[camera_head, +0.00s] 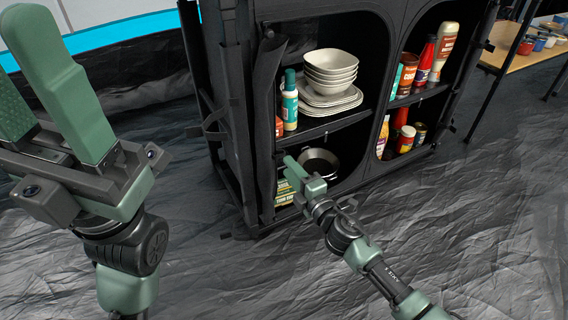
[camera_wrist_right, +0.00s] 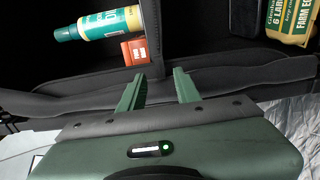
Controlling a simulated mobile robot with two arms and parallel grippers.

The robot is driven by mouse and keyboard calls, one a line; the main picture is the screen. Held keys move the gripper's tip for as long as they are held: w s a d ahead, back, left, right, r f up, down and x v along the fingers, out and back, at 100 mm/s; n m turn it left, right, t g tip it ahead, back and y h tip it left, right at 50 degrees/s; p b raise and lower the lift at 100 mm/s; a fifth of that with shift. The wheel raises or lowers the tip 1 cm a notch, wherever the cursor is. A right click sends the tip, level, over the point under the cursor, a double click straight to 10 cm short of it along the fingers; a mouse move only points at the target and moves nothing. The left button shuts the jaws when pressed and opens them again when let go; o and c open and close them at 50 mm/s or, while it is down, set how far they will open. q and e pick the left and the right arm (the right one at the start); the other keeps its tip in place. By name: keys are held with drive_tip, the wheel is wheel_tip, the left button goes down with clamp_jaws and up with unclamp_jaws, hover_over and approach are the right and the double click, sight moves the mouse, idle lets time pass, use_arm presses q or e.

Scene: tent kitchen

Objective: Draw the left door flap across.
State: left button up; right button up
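The left door flap (camera_head: 266,125) is a dark fabric panel hanging in a narrow, gathered strip along the left side of the black cabinet's left opening. My right gripper (camera_head: 289,168) is at the lower part of this opening, just right of the flap's edge. In the right wrist view its two green fingers (camera_wrist_right: 158,74) are spread apart, with the dark fabric edge (camera_wrist_right: 235,83) running across behind or between them; I cannot tell whether they touch it. My left gripper (camera_head: 18,45) is raised at the far left, close to the camera, open and away from the cabinet.
The left opening holds stacked bowls (camera_head: 330,68), plates (camera_head: 332,99), a green-capped bottle (camera_head: 290,105) and a pan (camera_head: 318,163). The right opening holds bottles and cans (camera_head: 425,62). A wooden table (camera_head: 508,53) stands at the back right. The crumpled dark floor (camera_head: 480,220) is clear.

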sight(280, 157)
drive_tip(key=shift+b+x, duration=0.55)
drive_tip(key=shift+x, duration=1.55)
clamp_jaws()
drive_tip(key=shift+f, duration=0.1)
